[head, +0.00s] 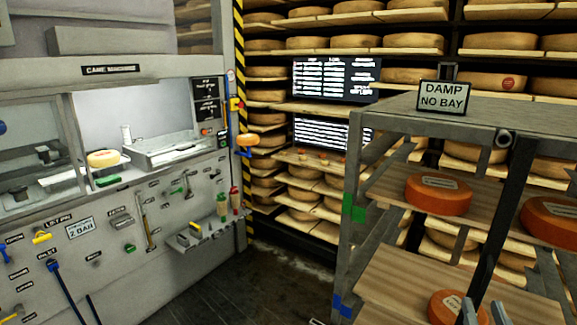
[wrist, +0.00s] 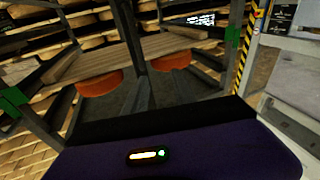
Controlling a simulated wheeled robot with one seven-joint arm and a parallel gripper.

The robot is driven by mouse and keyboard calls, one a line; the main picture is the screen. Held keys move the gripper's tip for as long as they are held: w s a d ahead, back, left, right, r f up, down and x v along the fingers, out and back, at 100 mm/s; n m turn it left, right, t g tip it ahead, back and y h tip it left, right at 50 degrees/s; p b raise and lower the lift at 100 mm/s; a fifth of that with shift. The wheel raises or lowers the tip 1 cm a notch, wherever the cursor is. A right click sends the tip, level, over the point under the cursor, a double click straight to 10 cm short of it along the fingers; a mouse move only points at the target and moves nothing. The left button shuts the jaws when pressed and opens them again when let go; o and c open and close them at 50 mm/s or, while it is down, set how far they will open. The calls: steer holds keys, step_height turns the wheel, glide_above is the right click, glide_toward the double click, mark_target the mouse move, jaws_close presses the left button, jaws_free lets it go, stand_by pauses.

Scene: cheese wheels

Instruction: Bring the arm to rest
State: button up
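My gripper (head: 484,311) shows at the bottom right edge of the head view as two grey fingers. The fingers stand apart with a gap between them, and I see nothing held in it. They are in front of an orange cheese wheel (head: 443,306) on the rack's lower board; I cannot tell whether they touch it. The rest of the arm is mostly out of the head view. The wrist view seems upside down, and a dark purple body with a small lit indicator fills its lower part.
A metal rack (head: 352,215) with wooden boards stands close on the right. It bears orange wheels (head: 438,194) and a "DAMP NO BAY" sign (head: 442,97). A grey machine (head: 125,235) with tools stands left. Full cheese shelves are behind. The dark floor (head: 262,285) between is clear.

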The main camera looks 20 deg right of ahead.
steer(key=s+a+f+n+t+y, duration=0.1)
steer(key=s+a+f+n+y, duration=0.1)
steer(key=s+a+f+y, duration=0.3)
steer(key=s+a+f+n+t, duration=0.1)
steer(key=s+a, duration=0.1)
steer(key=a, duration=0.6)
steer(key=s+a+f+n+g+y, duration=0.1)
steer(key=s+a+f+y, duration=0.1)
steer(key=s, duration=0.5)
steer(key=s+a+f+n+g+y, duration=0.2)
steer(key=s+a+f, duration=0.3)
steer(key=s, duration=0.3)
steer(key=shift+a+y, duration=0.6)
steer(key=shift+y, duration=0.2)
